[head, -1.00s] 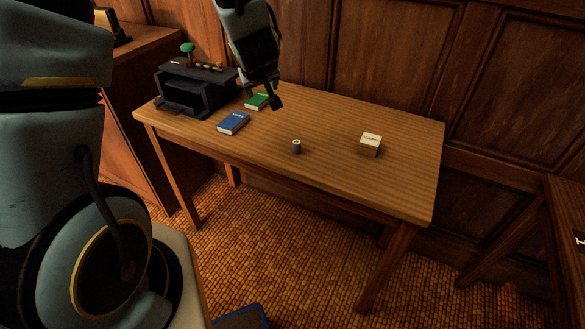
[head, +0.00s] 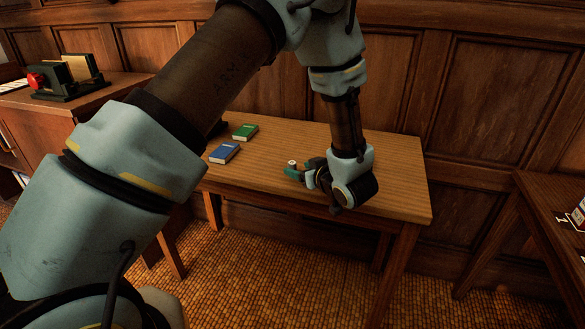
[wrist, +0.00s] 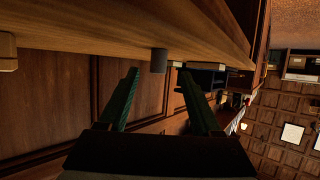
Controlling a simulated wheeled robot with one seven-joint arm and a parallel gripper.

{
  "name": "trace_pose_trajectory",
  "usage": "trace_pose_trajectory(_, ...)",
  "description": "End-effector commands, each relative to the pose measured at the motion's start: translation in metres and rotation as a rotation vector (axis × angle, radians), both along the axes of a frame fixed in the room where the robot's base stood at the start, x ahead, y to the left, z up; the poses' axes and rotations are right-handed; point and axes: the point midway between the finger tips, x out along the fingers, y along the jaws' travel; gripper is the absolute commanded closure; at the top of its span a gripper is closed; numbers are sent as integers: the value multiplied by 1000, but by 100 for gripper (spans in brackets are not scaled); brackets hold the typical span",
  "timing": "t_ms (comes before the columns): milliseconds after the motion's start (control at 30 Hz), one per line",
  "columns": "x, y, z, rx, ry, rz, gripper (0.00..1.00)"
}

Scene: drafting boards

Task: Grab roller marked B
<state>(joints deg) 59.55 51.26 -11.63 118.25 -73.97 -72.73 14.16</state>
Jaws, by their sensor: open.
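A small grey cylinder (head: 292,163), the roller, stands upright on the wooden table, partly hidden by my gripper (head: 301,171) in the head view. I cannot read any mark on it. In the wrist view, which is upside down, the dark roller (wrist: 159,60) sits on the tabletop, centred just ahead of the gap between my fingertips. My gripper (wrist: 158,75) is open, its two green fingers apart with nothing gripped. It is low over the table, pointing at the roller from the right.
On the table (head: 400,198), a blue book (head: 225,153) and a green book (head: 245,132) lie left of the roller. A tan box (wrist: 7,51) shows at the wrist view's left edge. My arm hides the table's far left. Another table (head: 535,185) stands at right.

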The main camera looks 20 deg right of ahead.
Motion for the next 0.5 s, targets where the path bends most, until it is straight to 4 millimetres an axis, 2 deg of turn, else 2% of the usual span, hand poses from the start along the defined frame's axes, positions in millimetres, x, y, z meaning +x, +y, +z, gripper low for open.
trace_pose_trajectory(267,26,0,-1,0,1,3,34)
trace_pose_trajectory(400,46,0,-9,0,0,1,34)
trace_pose_trajectory(500,52,1,-13,1,0,0,34)
